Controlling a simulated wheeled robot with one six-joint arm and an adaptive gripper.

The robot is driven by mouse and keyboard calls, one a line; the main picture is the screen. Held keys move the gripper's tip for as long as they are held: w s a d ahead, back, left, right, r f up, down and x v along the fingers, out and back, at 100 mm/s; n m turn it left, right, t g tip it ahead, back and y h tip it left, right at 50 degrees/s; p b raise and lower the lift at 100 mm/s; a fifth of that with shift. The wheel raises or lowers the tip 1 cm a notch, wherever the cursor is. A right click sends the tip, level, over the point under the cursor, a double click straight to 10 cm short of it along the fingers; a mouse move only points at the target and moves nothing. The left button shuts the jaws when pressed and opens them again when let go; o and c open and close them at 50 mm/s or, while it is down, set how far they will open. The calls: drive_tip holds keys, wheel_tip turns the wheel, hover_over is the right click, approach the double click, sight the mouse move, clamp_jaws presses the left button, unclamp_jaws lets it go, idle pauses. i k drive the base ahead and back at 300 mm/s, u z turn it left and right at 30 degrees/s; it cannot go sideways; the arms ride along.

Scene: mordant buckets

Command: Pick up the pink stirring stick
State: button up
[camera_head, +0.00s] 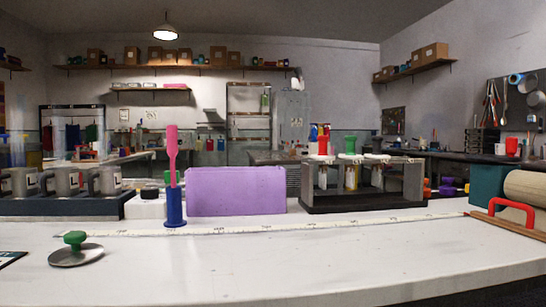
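The pink stirring stick (172,152) stands upright in a small blue cylindrical holder (175,208) on the white table, left of the middle. Its paddle end is up and its lower end is hidden inside the holder. My gripper is not in view in the head camera.
Grey buckets (66,181) stand in a dark rack at left. A dark rack (408,180) is at right. A green-knobbed lid (76,254) lies front left.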

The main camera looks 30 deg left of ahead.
sight(172, 131)
drive_tip(key=z, duration=1.2)
drive_tip(key=k, duration=1.15)
drive_tip(key=u, duration=1.75)
